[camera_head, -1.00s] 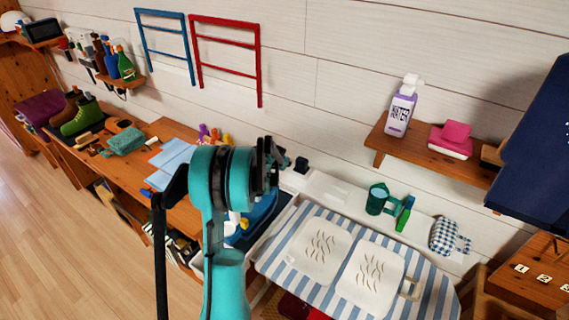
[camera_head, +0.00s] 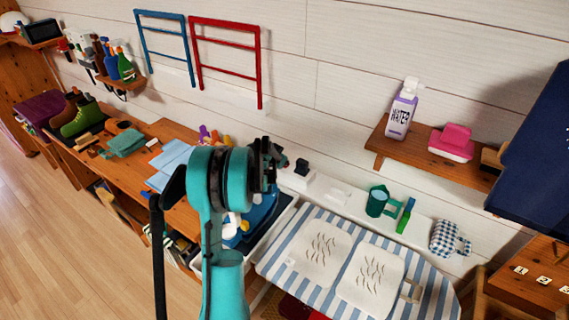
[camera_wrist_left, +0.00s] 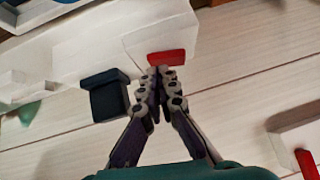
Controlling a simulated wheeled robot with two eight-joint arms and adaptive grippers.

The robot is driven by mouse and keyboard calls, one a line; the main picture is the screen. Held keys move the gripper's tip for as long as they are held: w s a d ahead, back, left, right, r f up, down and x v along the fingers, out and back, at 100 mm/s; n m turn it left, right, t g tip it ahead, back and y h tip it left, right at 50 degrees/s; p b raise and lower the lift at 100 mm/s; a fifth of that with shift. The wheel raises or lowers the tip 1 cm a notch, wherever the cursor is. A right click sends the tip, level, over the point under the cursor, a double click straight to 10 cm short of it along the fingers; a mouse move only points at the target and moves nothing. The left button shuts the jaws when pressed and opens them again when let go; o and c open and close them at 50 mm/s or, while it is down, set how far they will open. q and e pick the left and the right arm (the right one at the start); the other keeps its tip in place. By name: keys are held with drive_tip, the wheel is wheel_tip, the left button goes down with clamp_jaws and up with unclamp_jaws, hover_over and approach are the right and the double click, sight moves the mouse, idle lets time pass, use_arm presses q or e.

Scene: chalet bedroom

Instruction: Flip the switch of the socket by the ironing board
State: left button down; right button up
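The left gripper (camera_wrist_left: 160,78) is shut and empty in the left wrist view, its fingertips together just below a red switch (camera_wrist_left: 167,57). The switch sits on the edge of a white socket block (camera_wrist_left: 160,32); whether the fingertips touch it I cannot tell. A black plug (camera_wrist_left: 103,95) is beside the fingertips on the left. In the head view my left gripper (camera_head: 270,162) is above the left end of the striped ironing board (camera_head: 440,290), near the black plug (camera_head: 302,166). The gripper and arm hide the switch there. My right gripper is not in view.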

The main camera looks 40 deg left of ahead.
use_arm(q)
drive_tip(key=r, duration=0.1)
drive_tip(key=d+r+p, duration=0.1)
drive_tip(key=r, duration=0.2)
drive_tip(key=shift+s+d+r+p, duration=0.15)
drive_tip(key=shift+s+d+p, duration=0.1)
drive_tip(key=shift+s+p, duration=0.15)
drive_tip(key=p+v, duration=0.2)
drive_tip(key=v, duration=0.6)
drive_tip(key=shift+s+d, duration=0.25)
drive_tip(key=shift+d, duration=0.2)
